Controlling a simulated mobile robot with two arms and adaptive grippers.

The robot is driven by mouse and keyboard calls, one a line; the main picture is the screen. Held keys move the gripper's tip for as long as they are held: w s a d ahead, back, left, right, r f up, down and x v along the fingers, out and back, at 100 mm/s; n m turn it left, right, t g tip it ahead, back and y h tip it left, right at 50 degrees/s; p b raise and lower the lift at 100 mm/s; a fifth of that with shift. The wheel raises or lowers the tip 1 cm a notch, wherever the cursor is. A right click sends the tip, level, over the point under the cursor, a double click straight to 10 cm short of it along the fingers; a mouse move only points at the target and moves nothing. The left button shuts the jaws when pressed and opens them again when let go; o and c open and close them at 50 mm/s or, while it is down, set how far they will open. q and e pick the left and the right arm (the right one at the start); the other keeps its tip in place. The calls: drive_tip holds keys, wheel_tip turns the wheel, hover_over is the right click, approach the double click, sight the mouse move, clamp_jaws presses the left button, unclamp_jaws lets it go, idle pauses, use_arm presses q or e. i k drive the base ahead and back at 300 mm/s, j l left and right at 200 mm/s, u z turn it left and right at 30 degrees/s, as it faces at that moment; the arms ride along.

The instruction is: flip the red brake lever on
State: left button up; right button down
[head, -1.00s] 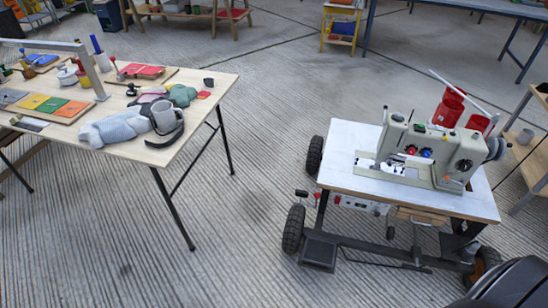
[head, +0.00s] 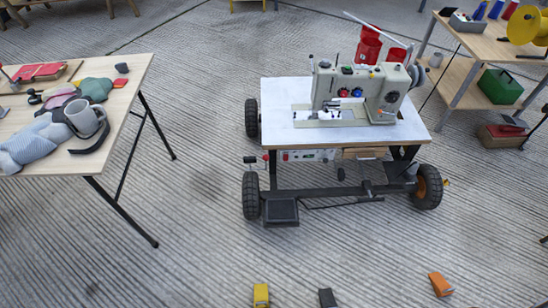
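A sewing machine (head: 350,92) stands on a white-topped wheeled cart (head: 285,128) right of centre. Under the left end of the tabletop, a small red part (head: 265,157) shows beside a black pedal-like piece (head: 249,159). The red part may be the brake lever, but it is too small to tell its position. A control panel with small red marks (head: 305,155) is under the front edge.
A workbench (head: 452,78) with a green box (head: 499,87) is at right. The floor between table and cart is clear.

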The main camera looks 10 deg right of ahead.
sight(247, 160)
drive_tip(key=j+z, duration=0.3)
drive_tip(key=j, duration=0.55)
drive_tip(key=k+j+z, duration=0.1)
drive_tip(key=j+z, duration=0.2)
drive_tip(key=j, duration=0.55)
drive_tip(key=k+j, duration=0.1)
drive_tip(key=k, duration=0.4)
drive_tip(key=k+j, duration=0.15)
drive_tip(key=k, duration=0.35)
drive_tip(key=i+l+u, duration=0.95)
drive_tip(key=l, duration=0.45)
